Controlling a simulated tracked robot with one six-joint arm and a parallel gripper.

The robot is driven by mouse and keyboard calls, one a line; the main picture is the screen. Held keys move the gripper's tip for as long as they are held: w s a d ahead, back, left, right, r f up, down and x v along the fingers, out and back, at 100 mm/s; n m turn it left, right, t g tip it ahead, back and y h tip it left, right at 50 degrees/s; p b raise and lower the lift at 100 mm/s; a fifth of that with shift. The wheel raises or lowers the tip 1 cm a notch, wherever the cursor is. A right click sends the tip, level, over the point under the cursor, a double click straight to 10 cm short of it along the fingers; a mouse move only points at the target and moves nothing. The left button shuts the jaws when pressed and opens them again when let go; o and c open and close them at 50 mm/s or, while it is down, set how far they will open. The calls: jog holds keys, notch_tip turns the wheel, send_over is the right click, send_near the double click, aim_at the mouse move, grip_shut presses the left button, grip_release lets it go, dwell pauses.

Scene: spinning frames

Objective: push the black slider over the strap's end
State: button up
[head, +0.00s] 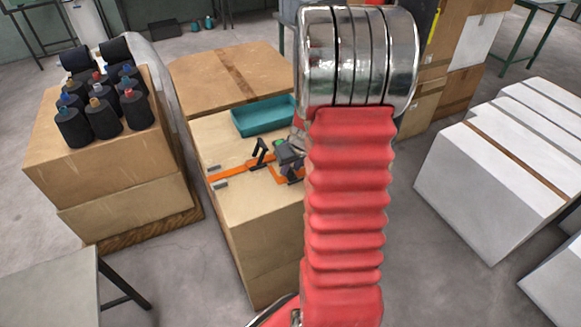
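An orange strap (236,174) lies across the top of the middle cardboard box, its left end near small grey metal pieces (217,176). A grey, partly green part (288,152), probably my gripper, is low over the strap beside my red arm. A black angled part (261,152) stands up just left of it, above the strap. I cannot tell whether this is the black slider or a finger. More orange shows under the grey part. My arm hides the right side of this spot, and the finger gap is too small to read.
A teal tray (264,116) sits behind the strap on the same box (262,215). A box stack (110,180) with black cones of thread (104,117) stands left. White boxes (490,185) stand right. The box top's front left is clear.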

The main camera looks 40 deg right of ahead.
jog(key=shift+c, duration=0.2)
grip_shut()
dwell(1.2)
